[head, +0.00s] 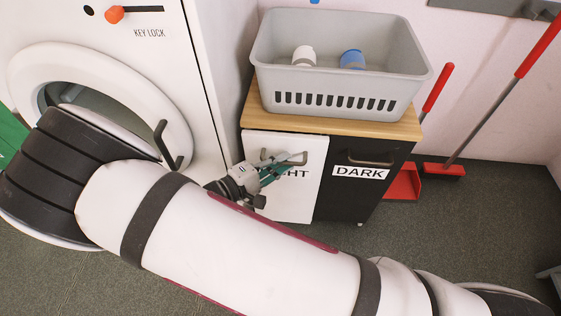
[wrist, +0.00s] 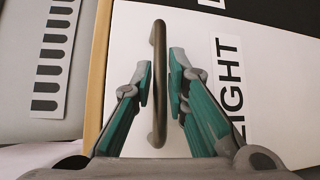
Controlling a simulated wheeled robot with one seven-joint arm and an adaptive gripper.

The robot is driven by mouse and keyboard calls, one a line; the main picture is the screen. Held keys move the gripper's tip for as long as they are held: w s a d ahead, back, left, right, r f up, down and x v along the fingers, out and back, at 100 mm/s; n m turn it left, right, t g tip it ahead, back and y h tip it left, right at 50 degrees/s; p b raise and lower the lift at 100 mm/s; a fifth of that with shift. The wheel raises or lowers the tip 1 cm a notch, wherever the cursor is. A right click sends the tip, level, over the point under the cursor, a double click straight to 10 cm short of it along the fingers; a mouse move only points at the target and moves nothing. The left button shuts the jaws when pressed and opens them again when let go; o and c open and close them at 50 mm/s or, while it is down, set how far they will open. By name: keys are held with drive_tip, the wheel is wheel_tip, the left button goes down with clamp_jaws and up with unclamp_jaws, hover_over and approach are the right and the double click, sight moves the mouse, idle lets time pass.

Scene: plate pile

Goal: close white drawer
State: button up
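The white drawer (head: 294,205) is the left front of a cabinet with a wooden top, and its label is partly hidden by my gripper in the head view. In the wrist view its white front (wrist: 190,25) fills most of the picture, with the letters "IGHT" showing. Its bar handle (wrist: 158,125) stands between my two fingers. My gripper (wrist: 160,82) is open, one finger on each side of the handle, with small gaps showing. My gripper (head: 279,167) is at the drawer's upper part in the head view. The drawer front looks nearly level with the dark one; I cannot tell whether a small gap remains.
A dark drawer (head: 362,190) marked DARK is on the right. A grey basket (head: 340,97) holding a white and a blue item stands on the wooden top (head: 300,125). A white washer (head: 200,70) is on the left. A red dustpan (head: 403,183) and broom (head: 445,170) are on the right.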

clamp_jaws()
drive_tip(key=shift+w, duration=1.35)
drive_tip(key=o, duration=0.6)
unclamp_jaws()
drive_tip(key=shift+o, duration=0.2)
drive_tip(key=v, duration=1.2)
drive_tip(key=shift+w, duration=0.1)
